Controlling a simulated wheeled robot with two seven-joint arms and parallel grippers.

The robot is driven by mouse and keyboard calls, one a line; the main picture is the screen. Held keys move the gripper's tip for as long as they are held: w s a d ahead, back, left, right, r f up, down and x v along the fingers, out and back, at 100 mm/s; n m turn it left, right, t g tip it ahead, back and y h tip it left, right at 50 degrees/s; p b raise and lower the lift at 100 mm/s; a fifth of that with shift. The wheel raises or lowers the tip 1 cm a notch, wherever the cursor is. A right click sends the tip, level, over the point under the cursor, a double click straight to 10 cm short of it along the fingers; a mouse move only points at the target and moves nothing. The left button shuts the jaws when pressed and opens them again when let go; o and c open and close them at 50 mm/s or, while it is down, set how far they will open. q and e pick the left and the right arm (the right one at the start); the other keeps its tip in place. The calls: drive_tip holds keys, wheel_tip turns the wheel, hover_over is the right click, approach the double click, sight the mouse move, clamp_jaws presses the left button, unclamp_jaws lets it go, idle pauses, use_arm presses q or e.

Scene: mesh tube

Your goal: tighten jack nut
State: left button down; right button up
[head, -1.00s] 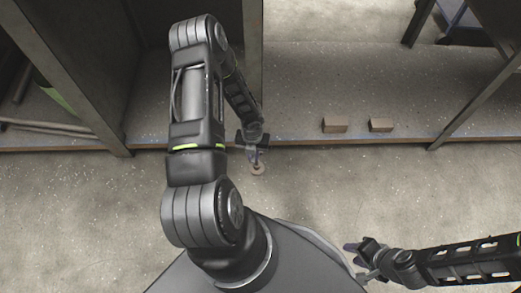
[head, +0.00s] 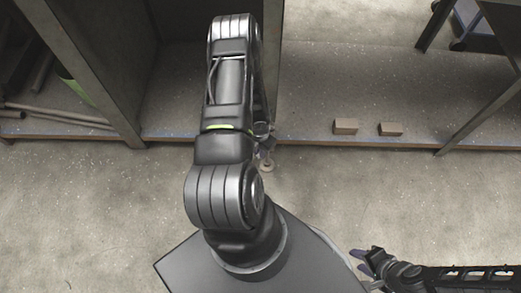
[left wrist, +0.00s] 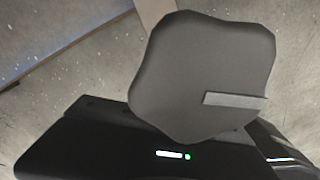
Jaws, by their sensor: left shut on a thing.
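My left gripper (head: 264,150) reaches down by the shelf's front edge, mostly hidden behind my left arm in the head view. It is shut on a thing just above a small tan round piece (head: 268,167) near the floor. In the left wrist view a dark grey lobed piece (left wrist: 200,75) with a light bar on it fills the middle; it looks like the jack nut, but I cannot be sure. The fingertips are not clear there.
Two small brown blocks (head: 346,127) (head: 390,129) sit on the low shelf (head: 300,110). Grey uprights (head: 85,70) stand at the left. Pipes (head: 55,117) lie at the far left. The concrete floor (head: 400,195) in front is clear.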

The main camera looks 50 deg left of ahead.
use_arm(q)
drive_tip(key=c, duration=1.4)
unclamp_jaws()
wheel_tip(320, 180, up, 8)
drive_tip(key=p, duration=0.3)
drive_tip(key=shift+f, duration=0.1)
